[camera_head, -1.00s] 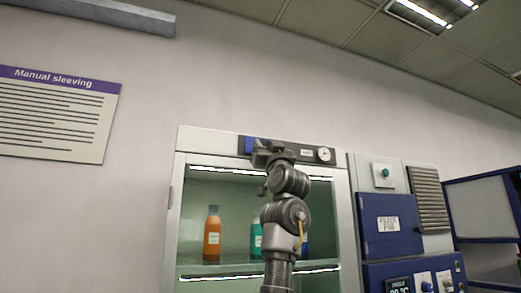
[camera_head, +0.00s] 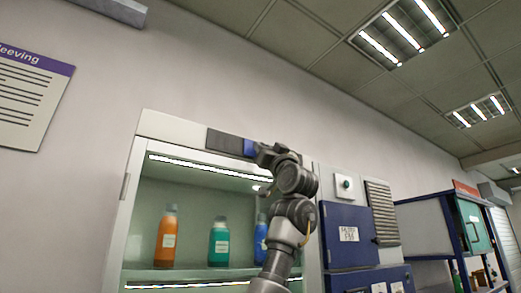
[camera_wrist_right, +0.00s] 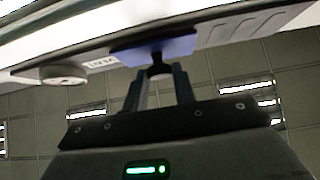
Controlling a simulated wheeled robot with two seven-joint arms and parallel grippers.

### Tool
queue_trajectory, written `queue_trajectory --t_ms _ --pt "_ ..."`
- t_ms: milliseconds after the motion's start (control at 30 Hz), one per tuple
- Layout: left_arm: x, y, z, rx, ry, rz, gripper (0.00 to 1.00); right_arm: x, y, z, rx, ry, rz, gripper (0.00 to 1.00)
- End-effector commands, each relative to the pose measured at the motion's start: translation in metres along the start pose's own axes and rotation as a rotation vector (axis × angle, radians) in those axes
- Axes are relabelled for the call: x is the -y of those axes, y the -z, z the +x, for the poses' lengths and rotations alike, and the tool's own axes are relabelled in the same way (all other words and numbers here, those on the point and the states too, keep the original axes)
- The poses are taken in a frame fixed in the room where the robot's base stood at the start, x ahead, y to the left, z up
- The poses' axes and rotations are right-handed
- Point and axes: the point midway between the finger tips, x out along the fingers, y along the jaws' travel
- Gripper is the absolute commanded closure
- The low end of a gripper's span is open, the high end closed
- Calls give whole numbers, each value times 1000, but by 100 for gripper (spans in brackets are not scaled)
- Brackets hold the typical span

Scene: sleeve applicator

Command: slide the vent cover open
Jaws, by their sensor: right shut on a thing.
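The vent cover (camera_head: 250,147) is a blue plate on the top front panel of the glass-fronted cabinet. A dark vent strip (camera_head: 225,142) lies bare to its left. In the right wrist view the blue cover (camera_wrist_right: 178,46) has a dark knob (camera_wrist_right: 156,69), and slots (camera_wrist_right: 245,28) show on the panel to the right. My right gripper (camera_wrist_right: 157,78) has its fingers closed around the knob. In the head view my right gripper (camera_head: 268,152) hides part of the cover. My left gripper is in neither view.
In the wrist view a round dial (camera_wrist_right: 63,74) and a small label (camera_wrist_right: 101,64) sit beside the cover. Bottles, orange (camera_head: 167,236) and teal (camera_head: 219,242) among them, stand inside the cabinet. A blue control unit (camera_head: 348,234) stands to its right.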

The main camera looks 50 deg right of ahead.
Motion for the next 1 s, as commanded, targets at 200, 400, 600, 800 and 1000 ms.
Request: queue_trajectory --t_ms 200,400,600,800,1000 --pt "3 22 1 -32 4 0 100 0 0 0 -2 -1 1 53" --pt "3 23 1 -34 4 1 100 1 0 0 -1 0 1 53" --pt "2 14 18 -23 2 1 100 0 -4 -19 -3 -1 0 53" --pt "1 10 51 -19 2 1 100 -2 -6 -60 -5 -3 1 53" --pt "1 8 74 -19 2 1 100 -3 -4 -94 -4 -3 2 53"
